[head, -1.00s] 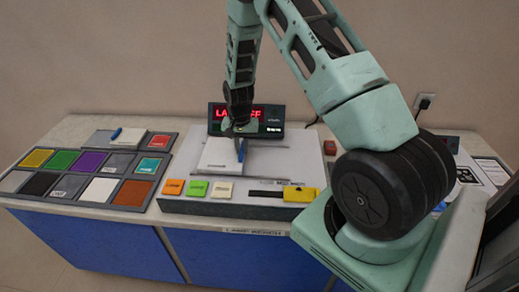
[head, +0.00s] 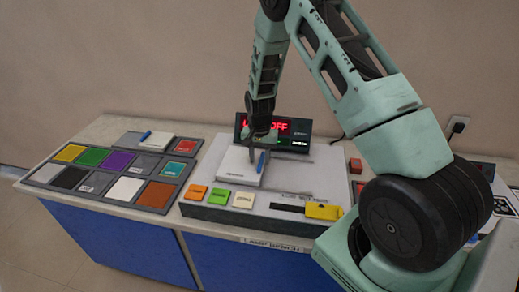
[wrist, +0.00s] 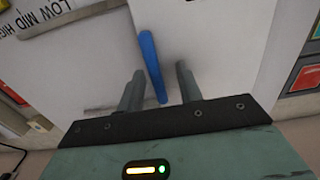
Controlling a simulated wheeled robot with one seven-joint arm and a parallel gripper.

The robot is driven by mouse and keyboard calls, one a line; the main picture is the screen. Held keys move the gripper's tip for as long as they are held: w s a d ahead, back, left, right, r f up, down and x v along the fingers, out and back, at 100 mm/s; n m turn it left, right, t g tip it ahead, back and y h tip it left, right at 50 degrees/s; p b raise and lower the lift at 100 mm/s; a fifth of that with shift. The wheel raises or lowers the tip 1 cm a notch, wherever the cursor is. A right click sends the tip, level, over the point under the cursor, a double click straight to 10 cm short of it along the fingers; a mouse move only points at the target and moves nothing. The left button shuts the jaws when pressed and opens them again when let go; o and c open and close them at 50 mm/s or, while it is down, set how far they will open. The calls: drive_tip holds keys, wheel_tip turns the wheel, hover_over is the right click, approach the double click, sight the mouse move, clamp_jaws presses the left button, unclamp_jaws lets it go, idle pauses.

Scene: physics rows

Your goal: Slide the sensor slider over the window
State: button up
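A white plate (head: 238,168) with an upright blue handle (head: 261,163) sits on the grey console (head: 300,172); I take it to be the sensor slider. My gripper (head: 257,146) is just above the plate, at the handle. In the wrist view my gripper (wrist: 160,72) is open, with one finger on each side of the blue handle (wrist: 151,60) and gaps showing on both sides. I cannot tell whether a finger touches it. A thin rail runs beside the plate. I cannot make out the window; the plate, gripper or arm may hide it.
A dark display (head: 285,132) with red letters ending in "OFF" stands behind the gripper. Orange (head: 195,192), green and cream buttons and a yellow slider (head: 323,210) line the console's front. A tray of coloured tiles (head: 90,157) lies left. A red block (head: 355,165) is at right.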

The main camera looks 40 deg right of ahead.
wheel_tip(320, 180, up, 17)
drive_tip(key=b, duration=0.3)
drive_tip(key=shift+r+b, duration=0.2)
drive_tip(key=shift+b, duration=0.15)
